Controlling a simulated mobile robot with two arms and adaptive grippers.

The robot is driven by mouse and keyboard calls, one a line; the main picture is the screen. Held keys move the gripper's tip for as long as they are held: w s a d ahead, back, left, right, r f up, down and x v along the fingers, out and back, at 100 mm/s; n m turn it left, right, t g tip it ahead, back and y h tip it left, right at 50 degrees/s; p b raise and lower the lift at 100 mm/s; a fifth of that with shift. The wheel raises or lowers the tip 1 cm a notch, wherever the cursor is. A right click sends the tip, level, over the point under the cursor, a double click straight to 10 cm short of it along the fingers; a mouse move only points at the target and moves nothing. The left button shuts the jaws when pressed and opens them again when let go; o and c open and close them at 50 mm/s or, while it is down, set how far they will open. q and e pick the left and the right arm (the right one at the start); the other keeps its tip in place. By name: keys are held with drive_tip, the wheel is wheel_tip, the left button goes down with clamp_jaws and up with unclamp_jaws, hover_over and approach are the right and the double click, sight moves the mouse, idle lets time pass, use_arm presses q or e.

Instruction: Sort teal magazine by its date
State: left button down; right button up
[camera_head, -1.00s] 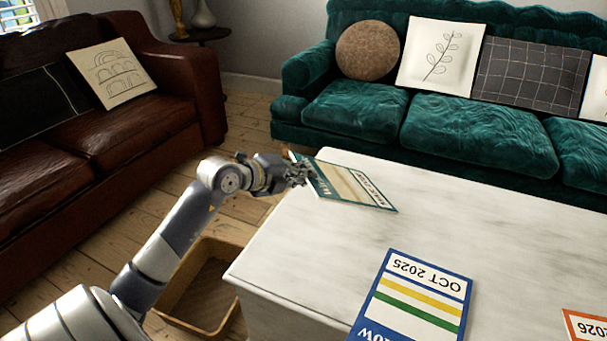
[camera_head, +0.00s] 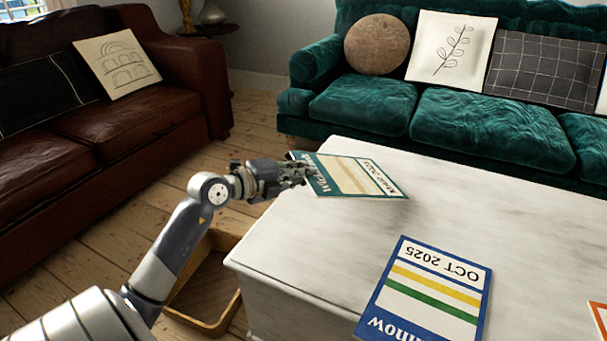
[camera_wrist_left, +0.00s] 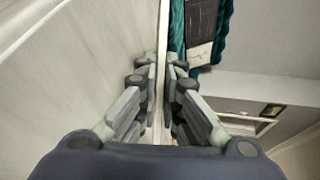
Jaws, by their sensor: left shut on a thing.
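The teal magazine (camera_head: 355,177) has a cream cover with tan stripes and a date line that is too small to read surely. It is at the far left corner of the white table (camera_head: 300,240). My left gripper (camera_head: 312,176) is shut on its left edge. In the left wrist view the fingers (camera_wrist_left: 163,85) close on a thin edge between them. The magazine looks nearly flat, close above or on the tabletop; I cannot tell which. My right gripper is not in view.
A blue magazine (camera_head: 425,290) dated OCT 2025 lies on the table's near part. An orange-edged magazine (camera_head: 598,318) is cut off at the right. A wooden crate (camera_head: 232,312) stands on the floor left of the table. A teal sofa (camera_head: 480,125) and a brown sofa (camera_head: 130,135) stand behind.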

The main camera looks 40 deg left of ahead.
use_arm(q)
drive_tip(key=shift+r, duration=0.1)
drive_tip(key=c, duration=1.7)
unclamp_jaws()
drive_tip(key=shift+s, duration=0.1)
